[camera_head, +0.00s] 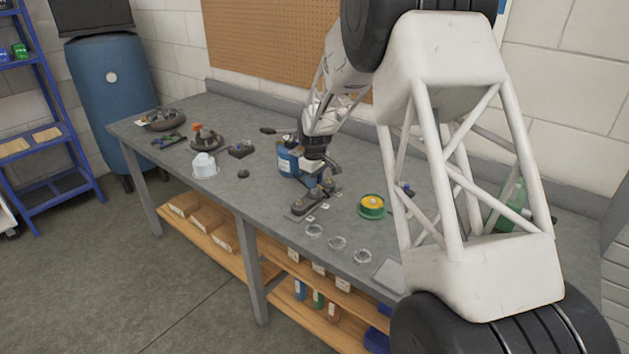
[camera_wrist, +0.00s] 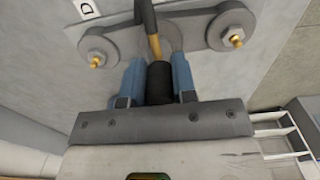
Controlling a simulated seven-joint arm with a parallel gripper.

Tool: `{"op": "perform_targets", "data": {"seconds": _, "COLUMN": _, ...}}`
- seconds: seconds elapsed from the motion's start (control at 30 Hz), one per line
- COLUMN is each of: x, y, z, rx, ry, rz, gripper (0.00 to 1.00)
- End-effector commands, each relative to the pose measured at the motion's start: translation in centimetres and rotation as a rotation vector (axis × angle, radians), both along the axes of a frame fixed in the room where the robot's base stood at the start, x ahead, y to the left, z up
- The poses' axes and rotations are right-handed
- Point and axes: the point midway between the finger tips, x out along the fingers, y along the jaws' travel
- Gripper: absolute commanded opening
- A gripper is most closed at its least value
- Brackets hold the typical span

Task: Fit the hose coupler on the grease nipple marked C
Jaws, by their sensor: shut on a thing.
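My gripper (camera_wrist: 154,72) is shut on the black hose coupler (camera_wrist: 160,84), with one blue finger on each side. A brass piece and a dark hose (camera_wrist: 146,14) extend beyond the coupler. A grey bracket with round bosses (camera_wrist: 195,25) lies past the fingertips. One brass grease nipple (camera_wrist: 97,61) stands on the left boss, another (camera_wrist: 236,40) on the right boss. The coupler and hose cover part of the middle boss, so I cannot see a nipple there. A label D (camera_wrist: 86,8) is near the left boss; no C is readable. In the head view the bracket (camera_head: 314,198) is below my gripper.
My arm hides the right side.

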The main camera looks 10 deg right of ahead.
Motion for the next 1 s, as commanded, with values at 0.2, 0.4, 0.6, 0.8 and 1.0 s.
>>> {"op": "perform_targets", "data": {"seconds": 0.2, "x": 0.01, "y": 0.00, "z": 0.02, "rx": 0.000, "ry": 0.000, "rz": 0.000, "gripper": 0.35}}
{"op": "perform_targets", "data": {"seconds": 0.4, "x": 0.01, "y": 0.01, "z": 0.01, "rx": 0.000, "ry": 0.000, "rz": 0.000, "gripper": 0.56}}
{"op": "perform_targets", "data": {"seconds": 0.6, "x": -0.01, "y": 0.00, "z": -0.03, "rx": 0.000, "ry": 0.000, "rz": 0.000, "gripper": 0.66}}
{"op": "perform_targets", "data": {"seconds": 0.8, "x": 0.00, "y": 0.00, "z": -0.02, "rx": 0.000, "ry": 0.000, "rz": 0.000, "gripper": 0.77}}
{"op": "perform_targets", "data": {"seconds": 1.0, "x": 0.00, "y": 0.00, "z": 0.05, "rx": 0.000, "ry": 0.000, "rz": 0.000, "gripper": 0.77}}
